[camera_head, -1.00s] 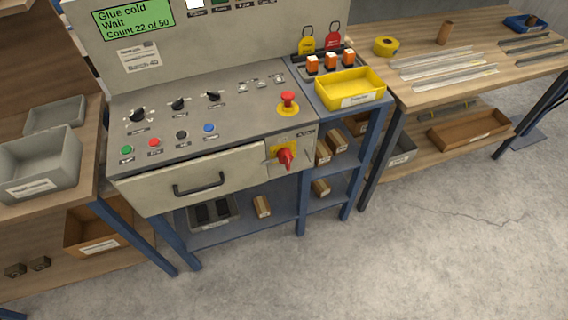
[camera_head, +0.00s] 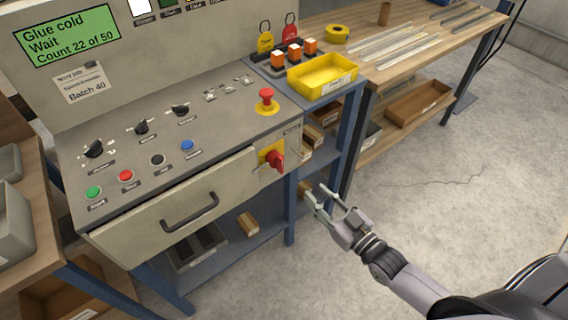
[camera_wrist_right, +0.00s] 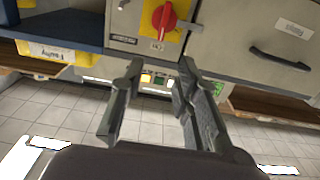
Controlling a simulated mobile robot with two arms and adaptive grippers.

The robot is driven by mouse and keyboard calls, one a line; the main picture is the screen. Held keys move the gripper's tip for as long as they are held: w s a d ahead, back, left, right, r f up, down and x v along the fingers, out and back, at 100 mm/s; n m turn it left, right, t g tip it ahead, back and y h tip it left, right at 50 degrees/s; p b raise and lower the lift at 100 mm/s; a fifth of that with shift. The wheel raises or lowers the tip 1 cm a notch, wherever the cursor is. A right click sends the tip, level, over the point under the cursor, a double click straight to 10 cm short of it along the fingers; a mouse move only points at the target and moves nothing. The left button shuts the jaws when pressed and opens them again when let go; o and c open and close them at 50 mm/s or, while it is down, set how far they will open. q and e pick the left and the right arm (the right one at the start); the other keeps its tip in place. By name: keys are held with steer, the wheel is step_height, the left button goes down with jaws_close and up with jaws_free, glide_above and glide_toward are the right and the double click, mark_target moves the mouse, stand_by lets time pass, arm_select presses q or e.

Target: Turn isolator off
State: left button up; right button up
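The isolator is a red rotary handle (camera_head: 274,160) on a yellow plate, at the right end of the grey machine's front face. It also shows in the right wrist view (camera_wrist_right: 164,18), at top centre, ahead of the fingertips. My right gripper (camera_head: 322,198) is open and empty, below and to the right of the isolator in the head view and apart from it. Its two spread fingers (camera_wrist_right: 158,75) show in the right wrist view with nothing between them. My left gripper is in neither view.
A drawer handle (camera_head: 190,212) sticks out left of the isolator. A red emergency stop button (camera_head: 266,97) stands on the panel above. A yellow tray (camera_head: 322,76) sits on the blue side stand (camera_head: 352,98). Open floor (camera_head: 440,200) lies to the right.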

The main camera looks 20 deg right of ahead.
mark_target(283, 161)
steer(key=x, duration=1.4)
steer(key=shift+a+p, duration=0.1)
steer(key=shift+p, duration=0.2)
steer(key=shift+f, duration=0.1)
jaws_close()
